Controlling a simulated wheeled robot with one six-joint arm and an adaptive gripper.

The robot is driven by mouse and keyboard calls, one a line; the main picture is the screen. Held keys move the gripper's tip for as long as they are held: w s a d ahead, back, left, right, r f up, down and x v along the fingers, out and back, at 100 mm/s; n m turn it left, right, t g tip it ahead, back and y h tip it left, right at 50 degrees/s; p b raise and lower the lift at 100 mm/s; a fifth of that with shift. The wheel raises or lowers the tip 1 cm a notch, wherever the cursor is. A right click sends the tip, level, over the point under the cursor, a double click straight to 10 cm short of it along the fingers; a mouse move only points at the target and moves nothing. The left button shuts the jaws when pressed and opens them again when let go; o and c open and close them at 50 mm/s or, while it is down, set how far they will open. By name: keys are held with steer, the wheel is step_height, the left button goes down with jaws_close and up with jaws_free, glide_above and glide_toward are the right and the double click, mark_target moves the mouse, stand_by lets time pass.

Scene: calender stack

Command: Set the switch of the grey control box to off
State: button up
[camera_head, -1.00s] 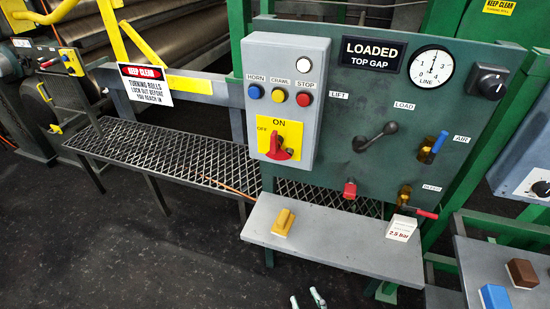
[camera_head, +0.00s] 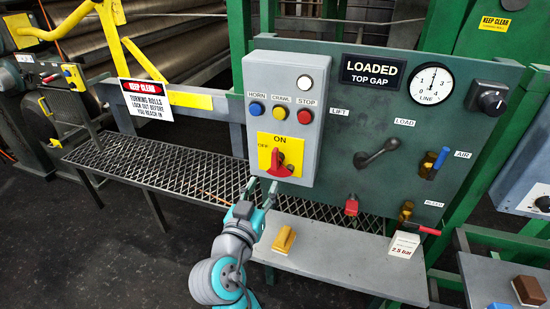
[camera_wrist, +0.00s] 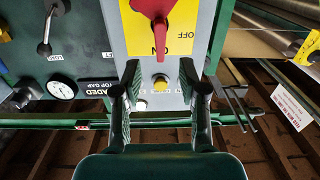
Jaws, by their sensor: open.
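The grey control box (camera_head: 310,165) hangs on the left of the green panel. Its red rotary switch handle (camera_head: 278,163) sits on a yellow plate with ON at the top and OFF at the left. In the wrist view, which is upside down, the handle (camera_wrist: 157,20) points toward ON. My gripper (camera_head: 262,190) is open and empty, just in front of the box's lower edge in the head view. In the wrist view, the open fingers (camera_wrist: 158,75) frame the yellow CRAWL button (camera_wrist: 160,85), and the handle shows above them.
Blue, yellow and red buttons and a white lamp (camera_head: 304,83) sit above the switch. A grey lever (camera_head: 377,152) and valves are on the panel to the right. A shelf (camera_head: 330,255) below holds a yellow block (camera_head: 284,239). A mesh platform (camera_head: 160,165) lies left.

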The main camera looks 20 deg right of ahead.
mark_target(273, 161)
steer(key=shift+m, duration=0.3)
steer(key=x, duration=0.7)
steer(key=r+x, duration=0.1)
steer(key=x, duration=0.3)
steer(key=shift+a, duration=0.1)
jaws_close()
